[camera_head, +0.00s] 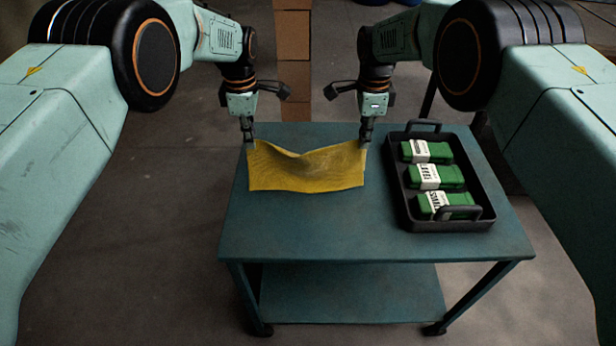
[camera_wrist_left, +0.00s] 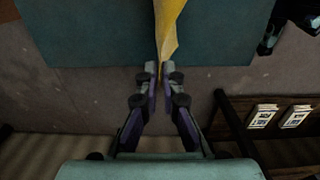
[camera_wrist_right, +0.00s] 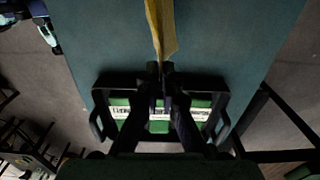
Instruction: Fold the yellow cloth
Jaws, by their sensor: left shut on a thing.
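The yellow cloth (camera_head: 308,170) hangs between my two grippers over the back left part of the table, its upper edge sagging in the middle. My left gripper (camera_head: 249,140) is shut on the cloth's upper left corner. The left wrist view shows the cloth (camera_wrist_left: 168,30) running from between the closed fingertips (camera_wrist_left: 157,70). My right gripper (camera_head: 365,140) is shut on the upper right corner. The right wrist view shows the cloth (camera_wrist_right: 160,28) at its fingertips (camera_wrist_right: 160,70). I cannot tell whether the cloth's lower edge touches the table.
A blue-green table (camera_head: 330,235) with a lower shelf (camera_head: 350,295) stands before me; its front is clear. A black handled tray (camera_head: 405,212) with green labelled packs (camera_head: 437,177) sits on its right side. Stacked brown boxes (camera_head: 293,45) stand behind the table.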

